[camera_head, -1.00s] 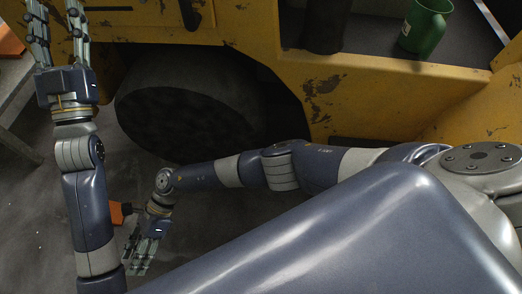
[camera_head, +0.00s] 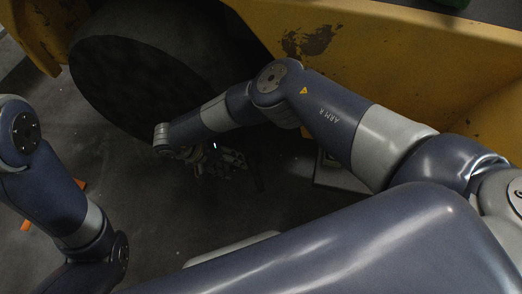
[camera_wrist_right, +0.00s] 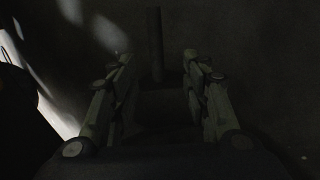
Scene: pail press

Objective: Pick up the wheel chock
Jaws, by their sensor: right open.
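My right gripper (camera_head: 232,162) is low over the dark floor in front of the big wheel, below the yellow machine. In the right wrist view its two fingers (camera_wrist_right: 156,66) stand apart. A dark block with a thin upright post, which looks like the wheel chock (camera_wrist_right: 158,102), lies between and beyond the fingers in that view. It is very dim, and I cannot tell whether the fingers touch it. In the head view the chock is hard to make out against the dark floor. My left gripper is out of view; only its arm shows at the left.
The dark wheel (camera_head: 135,85) stands just behind my right wrist. The yellow body (camera_head: 400,60) overhangs at the top and right. Pale-edged equipment (camera_head: 338,178) lies below my right arm. An orange object (camera_head: 80,184) shows partly behind my left arm.

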